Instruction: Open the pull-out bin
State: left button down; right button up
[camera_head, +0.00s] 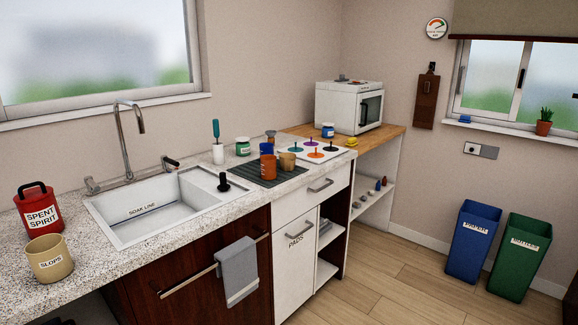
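No front in view is clearly marked as the pull-out bin. Under the sink is a dark red-brown wooden front (190,275) with a long metal bar handle (190,283). A grey towel (237,272) hangs over the right part of that bar. To its right is a white front (293,265) labelled "PADS" with a small handle, below a white drawer (312,200) with its own handle. These fronts look shut. The lower part of the wooden front is cut off by the picture edge. Neither of my grippers can be made out.
The speckled counter (130,270) carries a red "SPENT SPIRIT" can (40,212), a tan "SLOPS" pot (49,260), a sink (150,212) and several small jars. Open shelves lie right of the white front. Blue (472,242) and green (519,258) bins stand at right. The wooden floor (400,285) before them is clear.

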aim_at(294, 244)
jog(key=i+l, duration=0.95)
jog(key=i, duration=0.15)
jog(key=i+l, duration=0.9)
jog(key=i, duration=0.15)
jog(key=i+j+u, duration=0.05)
